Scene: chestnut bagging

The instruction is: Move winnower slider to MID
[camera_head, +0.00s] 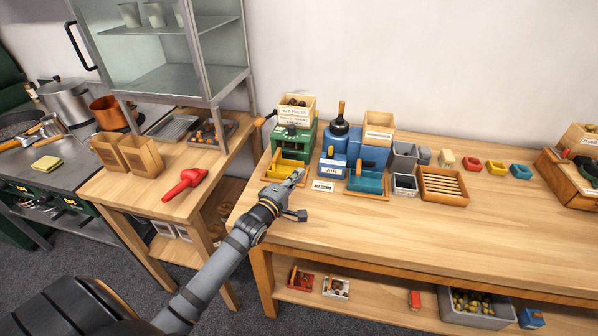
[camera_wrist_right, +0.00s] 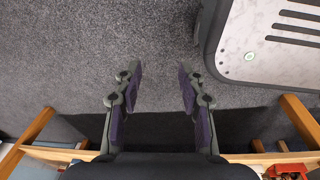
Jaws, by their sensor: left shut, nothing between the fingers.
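The blue winnower (camera_head: 373,157) stands on the long wooden table, with a wooden hopper box on top and an "AIR" label on its front. Its slider is too small to make out, so I cannot tell its setting. My left gripper (camera_head: 298,175) is shut and empty, in front of the yellow tray (camera_head: 279,178) and left of the winnower. I cannot tell whether it touches anything. My right gripper (camera_wrist_right: 161,84) is open and empty over the grey floor in the right wrist view, away from the winnower.
A green nut press (camera_head: 293,136) stands left of the winnower. A small white card (camera_head: 323,186) lies in front. A slatted wooden tray (camera_head: 443,185) and grey bins stand to the right. The table front is clear. A glass cabinet (camera_head: 170,45) rises at the left.

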